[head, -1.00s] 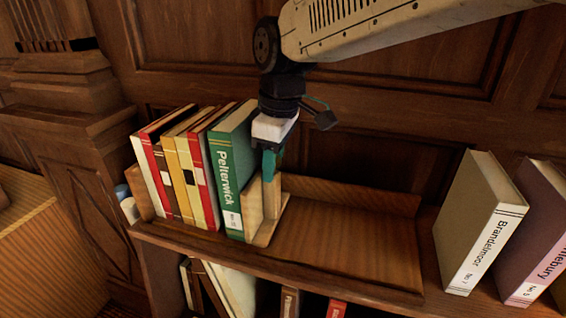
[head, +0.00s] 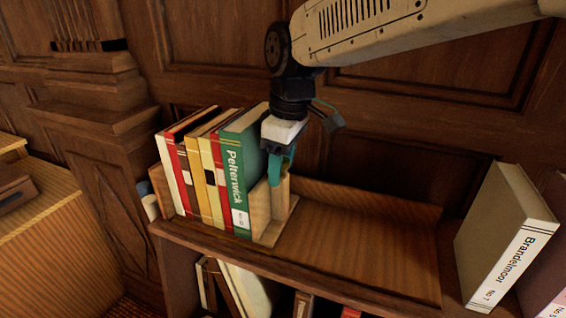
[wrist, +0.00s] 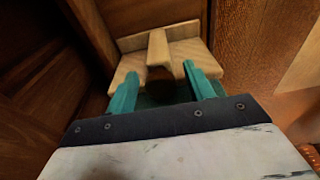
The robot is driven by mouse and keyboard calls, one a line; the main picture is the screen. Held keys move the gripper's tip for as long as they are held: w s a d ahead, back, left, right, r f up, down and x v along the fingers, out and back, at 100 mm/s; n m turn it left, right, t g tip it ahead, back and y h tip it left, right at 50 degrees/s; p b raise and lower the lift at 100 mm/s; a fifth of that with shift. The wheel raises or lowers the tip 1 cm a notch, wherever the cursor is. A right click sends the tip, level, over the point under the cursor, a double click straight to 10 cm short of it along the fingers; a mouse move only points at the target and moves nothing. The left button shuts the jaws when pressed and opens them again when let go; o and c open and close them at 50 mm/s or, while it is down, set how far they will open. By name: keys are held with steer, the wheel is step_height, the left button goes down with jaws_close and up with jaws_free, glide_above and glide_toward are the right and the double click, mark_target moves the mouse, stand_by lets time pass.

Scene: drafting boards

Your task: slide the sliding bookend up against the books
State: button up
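The pale wooden sliding bookend (head: 261,208) stands upright on the shelf tray at the right end of the book row. Its upright face looks to be against the green "Pelterwick" book (head: 237,172), or very nearly so; a thin gap cannot be ruled out. My gripper (head: 281,176) is over the bookend, fingers pointing down. In the wrist view my gripper (wrist: 161,78) has its two teal fingers apart. The bookend's rib (wrist: 158,48) shows between them, with space on both sides. Red, yellow and white books (head: 197,180) stand left of the green book.
The wooden tray (head: 365,245) is bare to the right of the bookend. A grey "Brandelmoor" book (head: 495,235) stands farther right, with a purple one (head: 548,285) beside it. A panelled wall rises behind. More books (head: 235,290) fill the shelf below.

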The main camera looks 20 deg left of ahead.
steer(key=shift+a+r, duration=0.1)
steer(key=shift+r, duration=0.05)
steer(key=shift+d+r, duration=0.2)
steer(key=shift+r, duration=1.4)
steer(key=shift+d+r, duration=0.2)
steer(key=shift+r, duration=1.45)
steer(key=shift+d+r, duration=0.2)
steer(key=shift+r, duration=1.4)
steer(key=shift+s, duration=0.15)
